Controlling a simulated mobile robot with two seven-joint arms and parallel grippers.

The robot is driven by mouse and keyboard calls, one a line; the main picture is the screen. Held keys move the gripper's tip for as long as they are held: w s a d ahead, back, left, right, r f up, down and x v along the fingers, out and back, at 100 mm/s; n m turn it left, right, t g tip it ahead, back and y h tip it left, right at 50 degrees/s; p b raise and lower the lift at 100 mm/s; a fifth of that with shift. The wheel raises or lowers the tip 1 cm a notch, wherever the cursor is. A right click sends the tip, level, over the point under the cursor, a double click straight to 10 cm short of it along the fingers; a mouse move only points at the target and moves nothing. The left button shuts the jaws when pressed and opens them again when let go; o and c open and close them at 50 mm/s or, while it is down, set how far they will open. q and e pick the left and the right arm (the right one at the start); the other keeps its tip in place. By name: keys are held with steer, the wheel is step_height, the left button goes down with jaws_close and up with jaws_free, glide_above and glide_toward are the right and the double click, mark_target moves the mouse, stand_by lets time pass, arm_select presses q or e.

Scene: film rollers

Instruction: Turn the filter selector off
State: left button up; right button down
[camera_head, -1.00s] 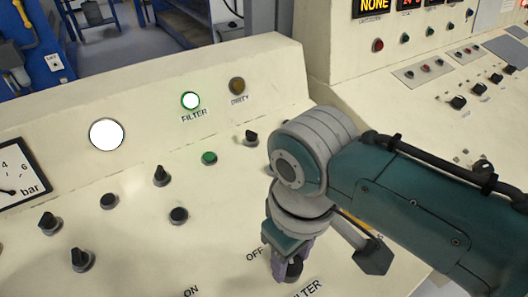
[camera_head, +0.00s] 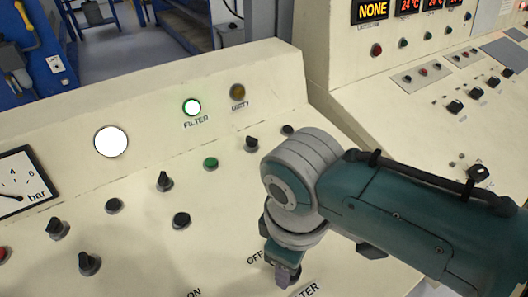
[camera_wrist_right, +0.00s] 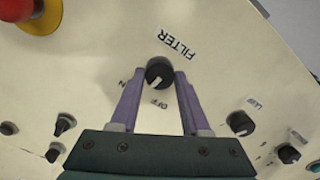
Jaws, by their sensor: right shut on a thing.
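The black filter selector knob (camera_wrist_right: 159,72) is below the FILTER label in the right wrist view. Its white pointer mark points down and slightly left, between the ON label (camera_wrist_right: 122,83) at its left and the OFF label (camera_wrist_right: 159,103) below it. My right gripper (camera_wrist_right: 160,82) is shut on the knob, with one purple finger on each side. In the head view the right gripper (camera_head: 286,276) is low on the panel near OFF, and it hides the knob. The FILTER lamp (camera_head: 191,107) is lit white with a green rim. My left gripper is in neither view.
The cream console (camera_head: 135,240) carries several other knobs, such as a black selector (camera_head: 164,181), and a green button (camera_head: 211,163). The amber DIRTY lamp (camera_head: 238,91) looks unlit. A red button on a yellow base (camera_wrist_right: 38,14) is at the wrist view's upper left.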

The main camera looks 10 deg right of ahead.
steer(key=n+p, duration=0.1)
steer(key=n, duration=0.2)
steer(key=shift+r+n, duration=0.1)
steer(key=shift+n, duration=0.3)
steer(key=shift+n+t+p, duration=0.4)
steer(key=shift+n+p, duration=0.1)
steer(key=shift+n, duration=1.4)
steer(key=shift+c, duration=1.9)
jaws_free()
step_height(320, 180, up, 10)
steer(key=p, duration=0.4)
steer(key=shift+s+a, duration=0.4)
steer(key=shift+s, duration=0.05)
